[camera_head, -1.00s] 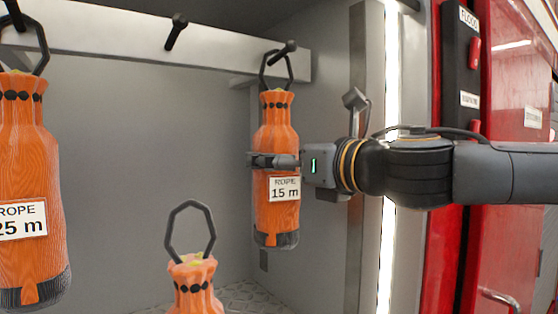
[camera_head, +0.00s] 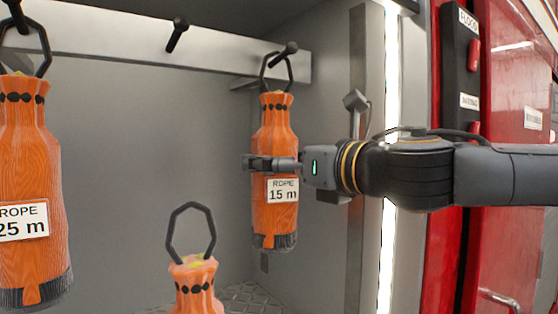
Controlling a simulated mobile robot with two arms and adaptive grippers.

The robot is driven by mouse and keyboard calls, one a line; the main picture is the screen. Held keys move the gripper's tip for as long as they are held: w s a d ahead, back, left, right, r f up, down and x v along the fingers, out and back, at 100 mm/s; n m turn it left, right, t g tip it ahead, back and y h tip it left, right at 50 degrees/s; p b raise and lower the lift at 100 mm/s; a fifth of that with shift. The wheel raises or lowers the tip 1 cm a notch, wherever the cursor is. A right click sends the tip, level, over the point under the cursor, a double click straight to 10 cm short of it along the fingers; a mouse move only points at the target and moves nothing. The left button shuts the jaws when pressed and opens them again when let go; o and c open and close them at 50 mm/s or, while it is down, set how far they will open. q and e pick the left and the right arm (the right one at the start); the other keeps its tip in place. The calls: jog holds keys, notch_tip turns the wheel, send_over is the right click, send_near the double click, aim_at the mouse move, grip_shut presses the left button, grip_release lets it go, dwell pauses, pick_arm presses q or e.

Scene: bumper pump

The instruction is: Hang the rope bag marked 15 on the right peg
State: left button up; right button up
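The orange rope bag marked 15 m (camera_head: 274,222) hangs roughly upright below the right peg (camera_head: 284,52). Its black loop (camera_head: 290,76) is at the peg and seems to pass around it, the peg's knob showing in front. My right gripper (camera_head: 272,163) comes in from the right and is shut on the bag's body, just above the label. One finger shows across the bag's front; the other is hidden behind it. My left gripper is not in view.
The orange 25 m rope bag (camera_head: 30,170) hangs at the far left. A bare middle peg (camera_head: 177,34) is on the pale rail (camera_head: 110,37). Another orange bag (camera_head: 193,285) with its loop upright stands low in front. The locker's side wall and a bright light strip (camera_head: 388,180) are at right.

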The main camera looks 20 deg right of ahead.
jog(key=v, duration=1.2)
jog(key=shift+d, duration=0.1)
